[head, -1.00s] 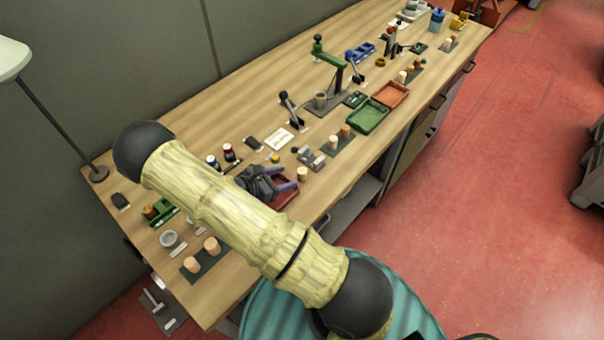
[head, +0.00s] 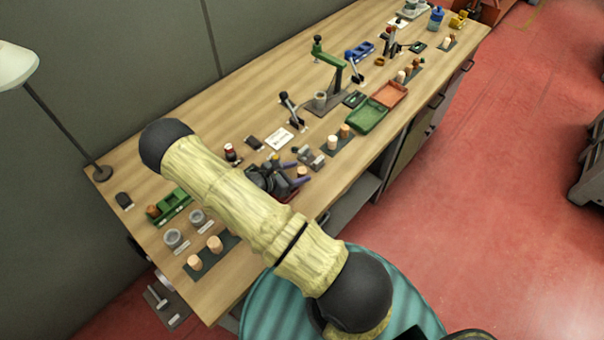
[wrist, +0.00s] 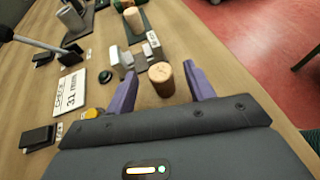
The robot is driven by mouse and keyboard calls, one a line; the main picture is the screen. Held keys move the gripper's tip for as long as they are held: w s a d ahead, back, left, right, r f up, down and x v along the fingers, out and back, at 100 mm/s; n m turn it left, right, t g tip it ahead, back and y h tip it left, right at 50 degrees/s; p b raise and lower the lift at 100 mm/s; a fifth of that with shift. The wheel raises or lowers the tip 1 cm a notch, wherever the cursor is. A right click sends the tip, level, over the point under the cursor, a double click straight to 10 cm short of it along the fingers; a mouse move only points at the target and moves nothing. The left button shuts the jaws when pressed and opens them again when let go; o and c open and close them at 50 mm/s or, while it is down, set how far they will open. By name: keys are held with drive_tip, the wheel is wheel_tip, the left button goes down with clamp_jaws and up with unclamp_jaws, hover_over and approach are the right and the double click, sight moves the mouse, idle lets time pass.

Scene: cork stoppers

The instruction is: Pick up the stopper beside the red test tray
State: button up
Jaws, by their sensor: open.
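A light cork stopper (wrist: 161,82) stands upright on the bench, between the two purple fingers of my gripper (wrist: 162,74) in the wrist view. The fingers are open, one on each side, with gaps visible to the cork. In the head view the same stopper (head: 302,171) shows at the fingers of my gripper (head: 297,172).
A grey metal fixture (wrist: 133,58) stands just beyond the stopper, with corks on a dark mat (wrist: 138,30) behind it. A white card (wrist: 71,92) and a yellow knob (wrist: 93,113) lie left. A green tray (head: 366,116) is farther along the bench.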

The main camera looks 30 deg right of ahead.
drive_tip(key=c, duration=1)
drive_tip(key=shift+r, duration=0.1)
wheel_tip(320, 180, up, 10)
drive_tip(key=shift+f+b, duration=0.1)
drive_tip(key=shift+b, duration=1.1)
